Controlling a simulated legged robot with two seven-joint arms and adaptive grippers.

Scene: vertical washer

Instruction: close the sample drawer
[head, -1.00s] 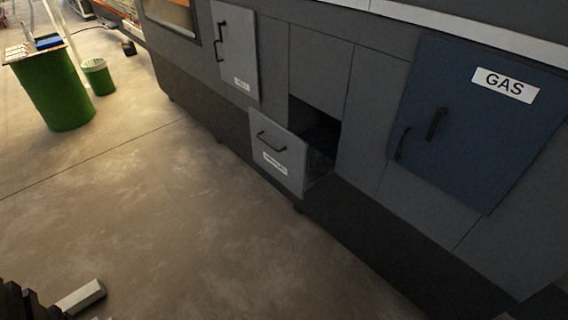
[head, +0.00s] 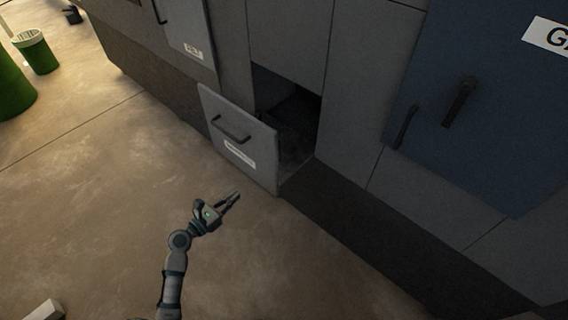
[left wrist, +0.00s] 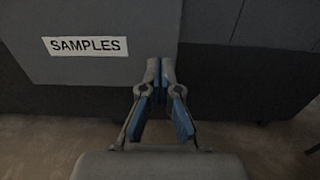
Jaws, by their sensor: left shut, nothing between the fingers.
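The sample drawer (head: 236,155) is pulled out from the dark machine, with its grey front, black bar handle and white label facing left. Its dark inside shows behind the front. In the left wrist view the drawer front (left wrist: 100,65) bears a label reading SAMPLES. My left gripper (head: 234,198) is shut and empty, in front of the drawer and below it in the picture. In the left wrist view the gripper's fingertips (left wrist: 161,62) are together, over the lower right part of the drawer front; I cannot tell whether they touch it. My right gripper is not in view.
A blue GAS door (head: 490,100) with handles is on the right. A grey door (head: 183,35) is at the upper left. A green bin (head: 36,55) stands at the far left. The floor (head: 120,190) left of the drawer is clear.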

